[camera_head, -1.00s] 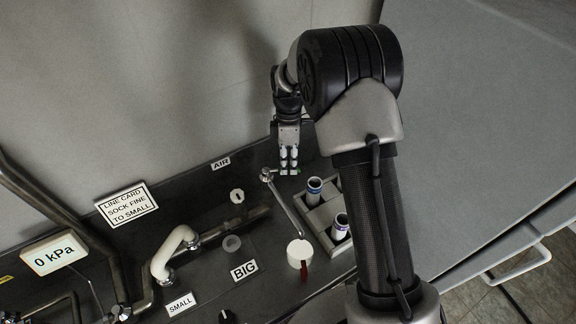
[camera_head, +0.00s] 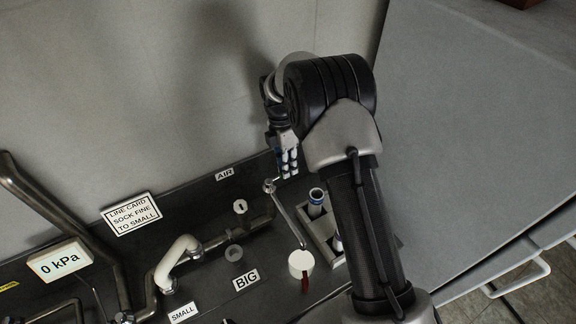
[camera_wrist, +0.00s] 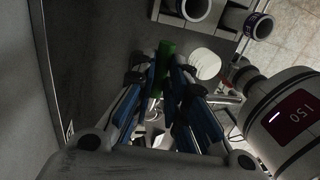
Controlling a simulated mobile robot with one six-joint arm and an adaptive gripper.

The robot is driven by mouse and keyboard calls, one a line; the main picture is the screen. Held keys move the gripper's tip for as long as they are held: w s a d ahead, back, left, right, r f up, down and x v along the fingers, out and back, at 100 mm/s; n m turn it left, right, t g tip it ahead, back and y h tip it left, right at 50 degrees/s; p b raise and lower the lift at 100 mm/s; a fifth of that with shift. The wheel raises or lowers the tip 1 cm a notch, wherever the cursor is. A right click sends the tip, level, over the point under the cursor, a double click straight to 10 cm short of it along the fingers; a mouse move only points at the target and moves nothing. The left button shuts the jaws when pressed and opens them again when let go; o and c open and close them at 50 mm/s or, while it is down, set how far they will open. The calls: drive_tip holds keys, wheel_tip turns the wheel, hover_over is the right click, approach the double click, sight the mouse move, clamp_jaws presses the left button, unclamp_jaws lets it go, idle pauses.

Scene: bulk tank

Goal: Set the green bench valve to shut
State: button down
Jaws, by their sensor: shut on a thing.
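The green bench valve's green handle (camera_wrist: 164,58) shows in the wrist view, upright between my fingertips. My gripper (camera_wrist: 161,84) is shut on it, with blue-sided fingers on either side. In the head view my gripper (camera_head: 288,172) points down at the bench just behind the silver rod. The valve itself is hidden there by my fingers, and its body cannot be made out in the wrist view.
A rack (camera_head: 318,232) with blue-banded tubes (camera_head: 316,203) stands right of my gripper. A white-topped cylinder (camera_head: 301,261) is in front. The AIR label (camera_head: 224,174) and pipes lie left. The 0 kPa display (camera_head: 59,261) stands far left.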

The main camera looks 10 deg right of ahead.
idle(0.3)
drive_tip(key=c, duration=1.6)
unclamp_jaws()
drive_tip(key=shift+r, duration=0.1)
drive_tip(key=r, duration=0.4)
drive_tip(key=w+r, duration=0.1)
drive_tip(key=r, duration=0.2)
drive_tip(key=w+a+r, duration=0.1)
drive_tip(key=r, duration=0.3)
drive_tip(key=shift+w+r, duration=0.1)
drive_tip(key=shift+r, duration=0.2)
